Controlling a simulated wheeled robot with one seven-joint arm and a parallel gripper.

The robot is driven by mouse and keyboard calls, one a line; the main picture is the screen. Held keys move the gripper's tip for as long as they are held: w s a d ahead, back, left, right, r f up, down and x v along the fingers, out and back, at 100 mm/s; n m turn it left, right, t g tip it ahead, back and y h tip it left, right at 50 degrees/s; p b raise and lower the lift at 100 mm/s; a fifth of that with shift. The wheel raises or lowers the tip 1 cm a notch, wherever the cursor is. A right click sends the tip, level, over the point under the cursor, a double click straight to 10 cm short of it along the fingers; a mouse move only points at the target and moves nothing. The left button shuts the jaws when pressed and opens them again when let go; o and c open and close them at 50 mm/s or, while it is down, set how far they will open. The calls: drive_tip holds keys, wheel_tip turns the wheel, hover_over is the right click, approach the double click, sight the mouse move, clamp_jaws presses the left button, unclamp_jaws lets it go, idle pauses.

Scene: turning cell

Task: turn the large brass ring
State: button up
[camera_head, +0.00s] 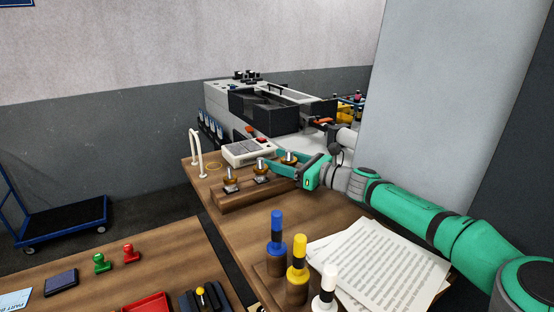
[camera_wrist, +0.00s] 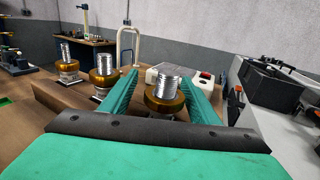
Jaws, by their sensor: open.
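Three brass rings sit on threaded silver posts along a wooden block (camera_head: 238,201). The right ring (camera_wrist: 164,102), nearest in the wrist view, lies between the spread green fingers of my gripper (camera_wrist: 152,70). I see room between it and the left finger; contact on the right side is unclear. The middle ring (camera_wrist: 104,79) and the left ring (camera_wrist: 68,66) stand outside the left finger. In the head view my gripper (camera_head: 281,162) is at the right end of the block and partly hides the right post (camera_head: 289,156). Which ring is largest is hard to tell.
A white box with a red button (camera_head: 248,151) stands behind the block, near a white handle (camera_head: 197,155). A grey machine (camera_head: 225,101) stands beyond. Papers (camera_head: 378,258) and blue, yellow and white-topped pegs (camera_head: 298,262) occupy the near bench. A grey pillar (camera_head: 430,110) rises right.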

drive_tip(key=shift+w, duration=0.35)
drive_tip(key=shift+d, duration=0.2)
